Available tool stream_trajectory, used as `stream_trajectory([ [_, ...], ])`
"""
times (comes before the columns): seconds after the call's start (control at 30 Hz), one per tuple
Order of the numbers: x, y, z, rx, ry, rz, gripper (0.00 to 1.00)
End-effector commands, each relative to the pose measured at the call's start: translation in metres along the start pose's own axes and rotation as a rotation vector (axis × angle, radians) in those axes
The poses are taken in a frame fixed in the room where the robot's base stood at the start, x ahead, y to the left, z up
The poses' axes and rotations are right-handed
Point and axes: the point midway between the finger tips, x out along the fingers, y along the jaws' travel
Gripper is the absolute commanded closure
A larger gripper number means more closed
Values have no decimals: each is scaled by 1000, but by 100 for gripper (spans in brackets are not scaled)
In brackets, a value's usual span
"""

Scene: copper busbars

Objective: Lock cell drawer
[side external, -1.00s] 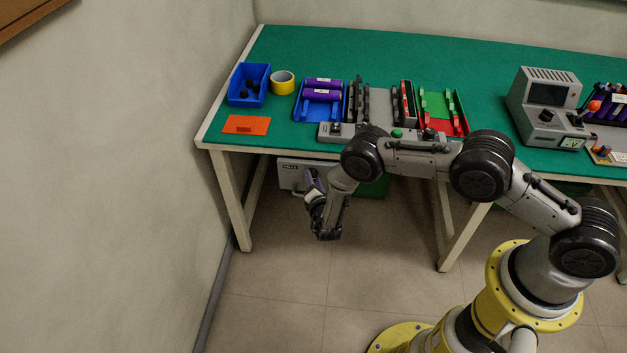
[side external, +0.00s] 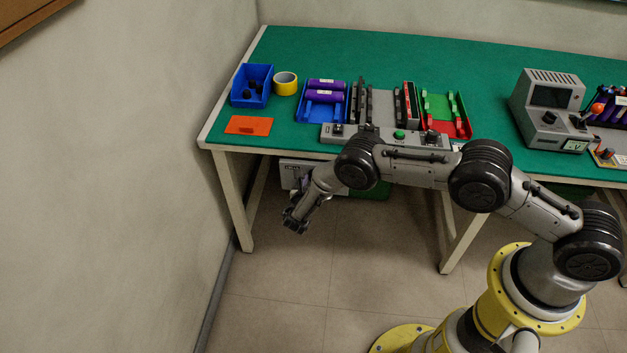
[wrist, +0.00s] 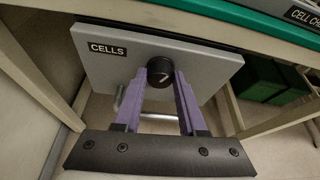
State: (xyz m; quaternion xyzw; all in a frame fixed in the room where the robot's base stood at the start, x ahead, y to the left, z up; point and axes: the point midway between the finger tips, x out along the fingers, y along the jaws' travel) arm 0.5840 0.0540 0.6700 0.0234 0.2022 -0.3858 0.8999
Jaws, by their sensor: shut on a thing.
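The cell drawer (wrist: 115,65) hangs under the green bench and has a grey front with a "CELLS" label. A round black knob (wrist: 160,68) with a white mark sits near the top middle of that front; the mark is slanted. My gripper (wrist: 168,76) has purple fingers on either side of the knob and is shut on it. A pale bar handle (wrist: 150,116) shows below, partly behind the fingers. In the side view the drawer (side external: 289,170) is mostly hidden by my arm, and my gripper (side external: 304,184) is at its front.
The bench edge (wrist: 215,20) runs just above the drawer. A bench leg (side external: 232,198) stands to the left. A green box (wrist: 270,80) is under the bench at right. Blue trays, purple cells and a control panel (side external: 385,135) are on top. The floor in front is clear.

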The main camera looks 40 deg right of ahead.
Motion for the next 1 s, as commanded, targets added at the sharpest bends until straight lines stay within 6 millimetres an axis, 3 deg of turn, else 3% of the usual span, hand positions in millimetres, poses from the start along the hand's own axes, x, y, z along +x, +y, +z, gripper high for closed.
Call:
stream_trajectory([
  [0.5, 0, 4, -1, -357, -3, -148, 100],
  [1.0, 0, 5, 0, -453, -4, -187, 100],
])
